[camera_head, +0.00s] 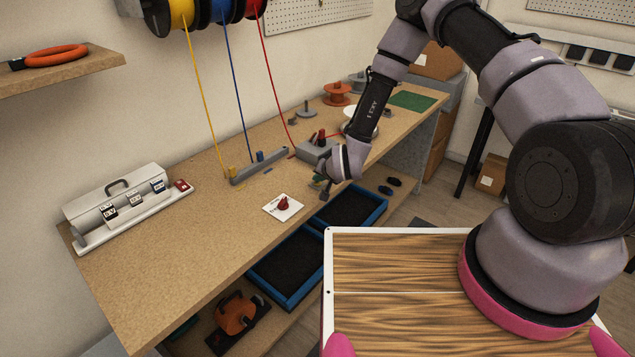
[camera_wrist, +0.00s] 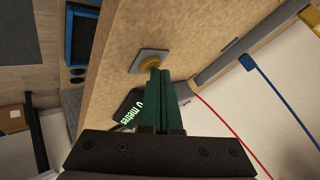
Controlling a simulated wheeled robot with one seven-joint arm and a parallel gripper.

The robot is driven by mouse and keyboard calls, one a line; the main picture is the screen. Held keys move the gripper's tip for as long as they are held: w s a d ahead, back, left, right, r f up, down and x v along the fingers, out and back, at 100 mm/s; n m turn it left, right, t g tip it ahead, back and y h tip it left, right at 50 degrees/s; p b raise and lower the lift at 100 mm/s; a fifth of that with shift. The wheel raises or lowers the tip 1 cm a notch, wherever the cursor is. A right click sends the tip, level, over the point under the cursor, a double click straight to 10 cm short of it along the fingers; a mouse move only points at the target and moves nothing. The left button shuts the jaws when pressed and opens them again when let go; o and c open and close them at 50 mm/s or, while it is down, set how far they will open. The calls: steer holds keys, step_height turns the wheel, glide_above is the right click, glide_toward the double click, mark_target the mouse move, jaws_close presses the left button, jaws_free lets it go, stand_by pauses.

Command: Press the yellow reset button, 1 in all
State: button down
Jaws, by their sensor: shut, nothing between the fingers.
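The yellow reset button (camera_wrist: 151,59) is a round button on a square grey plate (camera_wrist: 136,67), seen in the wrist view on the wooden bench. My gripper (camera_wrist: 160,74) has its green fingers shut with nothing between them. The fingertips overlap the button's near edge in the wrist view; I cannot tell whether they touch it. In the head view my gripper (camera_head: 322,192) points down over the bench near its front edge, and the button is mostly hidden behind it.
A dark display reading "0 metres" (camera_wrist: 123,115) stands beside the fingers. A white plate with a red knob (camera_head: 283,204) lies left of my gripper. Yellow, blue and red wires run from wall spools to the bench. Blue-edged trays (camera_head: 285,275) are below the front edge.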

mark_target(318, 185)
steer(key=shift+r, duration=0.85)
steer(key=shift+r, duration=2.55)
